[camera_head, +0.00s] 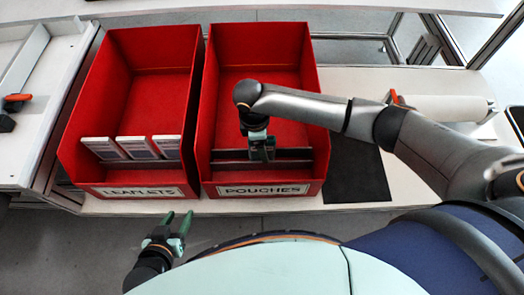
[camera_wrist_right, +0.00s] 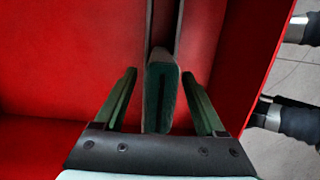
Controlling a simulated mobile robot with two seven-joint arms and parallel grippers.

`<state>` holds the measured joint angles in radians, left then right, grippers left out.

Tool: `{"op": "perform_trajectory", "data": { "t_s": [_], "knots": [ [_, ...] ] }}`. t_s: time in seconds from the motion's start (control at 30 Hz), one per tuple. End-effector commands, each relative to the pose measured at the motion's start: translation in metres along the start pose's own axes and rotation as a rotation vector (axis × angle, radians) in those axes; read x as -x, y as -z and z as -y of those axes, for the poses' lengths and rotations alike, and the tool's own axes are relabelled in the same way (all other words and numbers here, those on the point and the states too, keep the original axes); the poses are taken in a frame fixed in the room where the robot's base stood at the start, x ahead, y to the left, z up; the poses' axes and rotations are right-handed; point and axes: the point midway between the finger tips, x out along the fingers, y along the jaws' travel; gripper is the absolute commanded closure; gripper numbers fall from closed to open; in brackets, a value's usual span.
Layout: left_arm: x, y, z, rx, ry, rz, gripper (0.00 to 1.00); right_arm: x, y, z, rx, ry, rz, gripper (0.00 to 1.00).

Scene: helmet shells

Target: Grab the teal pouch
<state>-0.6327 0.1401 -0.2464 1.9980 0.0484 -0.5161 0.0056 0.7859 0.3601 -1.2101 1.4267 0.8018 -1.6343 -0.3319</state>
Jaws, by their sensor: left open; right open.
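The teal pouch (camera_wrist_right: 160,95) stands on edge in a narrow slot inside the red bin labelled POUCHES (camera_head: 262,190). In the right wrist view it lies between the two spread fingers of my right gripper (camera_wrist_right: 159,74), with a gap on each side. In the head view my right gripper (camera_head: 262,152) reaches down into that bin near its front divider and hides the pouch. My left gripper (camera_head: 178,228) is open and empty, in front of the bins, low in the head view.
A second red bin labelled LEAFLETS (camera_head: 136,191) stands directly to the left and holds several white leaflets (camera_head: 137,148). A dark mat (camera_head: 357,175) lies right of the POUCHES bin. A white roll (camera_head: 445,108) lies farther right. Bin walls surround my right gripper.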

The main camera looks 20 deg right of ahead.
Motion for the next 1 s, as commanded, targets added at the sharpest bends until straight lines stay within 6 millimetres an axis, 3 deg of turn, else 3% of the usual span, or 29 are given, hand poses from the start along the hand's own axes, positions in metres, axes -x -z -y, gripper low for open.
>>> {"op": "perform_trajectory", "data": {
  "t_s": [0.17,0.8,1.0],
  "knots": [
    [0.0006,0.0041,-0.0003,-0.001,-0.001,-0.008,0.50,0.0003,-0.0002,-0.0002,0.000,0.000,0.000,0.29],
    [-0.0009,-0.0016,-0.0002,-0.002,-0.001,0.004,0.50,0.0007,-0.0002,-0.0003,0.000,-0.001,0.000,1.00],
    [-0.0008,-0.0017,-0.0001,-0.002,-0.001,0.004,0.50,0.0010,-0.0001,-0.0004,0.000,-0.001,0.000,1.00]
  ]
}}
